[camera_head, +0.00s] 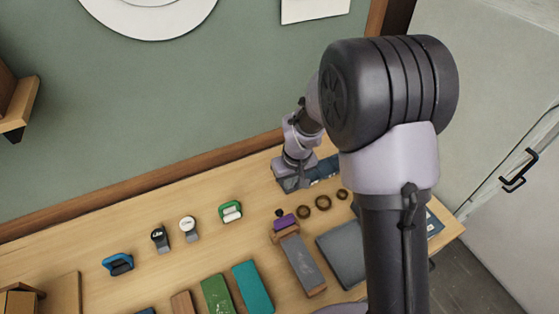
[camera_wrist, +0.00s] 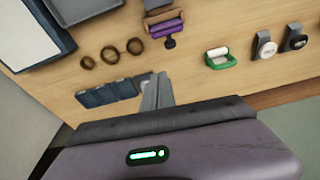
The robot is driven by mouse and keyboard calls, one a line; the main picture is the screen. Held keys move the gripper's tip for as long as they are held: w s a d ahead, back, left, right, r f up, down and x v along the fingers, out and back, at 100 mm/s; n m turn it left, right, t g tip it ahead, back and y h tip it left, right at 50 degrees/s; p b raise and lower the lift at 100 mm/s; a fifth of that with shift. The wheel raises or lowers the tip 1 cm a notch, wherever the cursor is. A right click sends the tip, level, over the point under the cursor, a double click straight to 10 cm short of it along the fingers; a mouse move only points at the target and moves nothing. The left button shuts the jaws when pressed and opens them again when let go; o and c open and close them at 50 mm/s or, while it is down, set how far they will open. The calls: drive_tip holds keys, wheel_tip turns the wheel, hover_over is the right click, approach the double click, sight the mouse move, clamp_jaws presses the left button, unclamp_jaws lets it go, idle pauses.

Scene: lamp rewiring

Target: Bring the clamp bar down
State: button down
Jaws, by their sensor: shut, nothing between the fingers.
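A purple bar (camera_head: 284,222) with a small dark knob sits at the back end of a long block with a grey top (camera_head: 302,260). It looks like the clamp bar, but I cannot tell its exact angle. In the wrist view the purple bar (camera_wrist: 166,28) lies beyond the fingertips, near the top middle, with its dark knob on the near side. My gripper (camera_wrist: 156,90) is shut and empty, above the back of the table beside a dark blue compartment tray (camera_wrist: 105,94). It is apart from the purple bar. My arm hides part of the tray in the head view.
Several brown rings (camera_head: 322,202) lie right of the bar. A dark grey tray (camera_head: 342,250) lies at the right. The wall borders the table's back.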

sight(282, 218)
wheel_tip(282, 218, down, 11)
drive_tip(key=s, duration=0.1)
drive_tip(key=shift+f+n, duration=0.2)
drive_tip(key=shift+n, duration=0.1)
idle(0.6)
